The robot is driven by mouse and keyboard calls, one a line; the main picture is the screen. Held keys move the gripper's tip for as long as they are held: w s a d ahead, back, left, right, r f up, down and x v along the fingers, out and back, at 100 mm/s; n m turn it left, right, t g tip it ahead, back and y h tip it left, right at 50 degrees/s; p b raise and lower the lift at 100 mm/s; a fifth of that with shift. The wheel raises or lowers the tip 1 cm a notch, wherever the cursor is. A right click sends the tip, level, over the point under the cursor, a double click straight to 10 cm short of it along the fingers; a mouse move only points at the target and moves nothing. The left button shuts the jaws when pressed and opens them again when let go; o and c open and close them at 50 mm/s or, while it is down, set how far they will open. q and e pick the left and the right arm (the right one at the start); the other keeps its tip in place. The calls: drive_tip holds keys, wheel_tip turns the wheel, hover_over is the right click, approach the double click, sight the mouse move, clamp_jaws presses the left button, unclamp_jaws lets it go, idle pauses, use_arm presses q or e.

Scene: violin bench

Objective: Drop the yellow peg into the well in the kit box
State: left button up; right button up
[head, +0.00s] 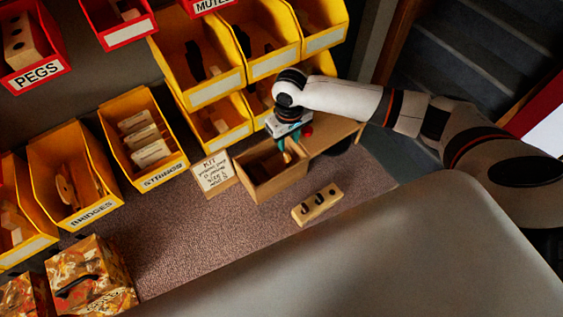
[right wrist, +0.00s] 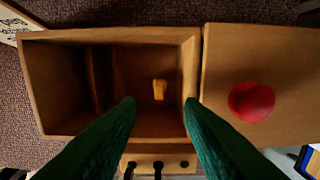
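The kit box (head: 262,189) is an open wooden box on the mat. In the right wrist view the box (right wrist: 32,90) has a divider left of the middle. The yellow peg (right wrist: 159,89) shows inside the wider right-hand compartment, apart from the fingers, and seems to lie on its floor. The peg cannot be made out in the head view. My right gripper (head: 290,143) points down over the box; its green fingers (right wrist: 160,104) are spread with nothing between them. My left gripper is not in view.
A wooden board (right wrist: 260,50) with a round red piece (right wrist: 251,102) adjoins the box. A kit card (head: 213,174) stands left of it. A wooden block (head: 318,204) with dark holes lies in front. Yellow bins (head: 150,147) line the back.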

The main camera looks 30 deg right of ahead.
wheel_tip(320, 180, up, 12)
drive_tip(key=b, duration=0.1)
drive_tip(key=shift+f, duration=0.15)
idle(0.6)
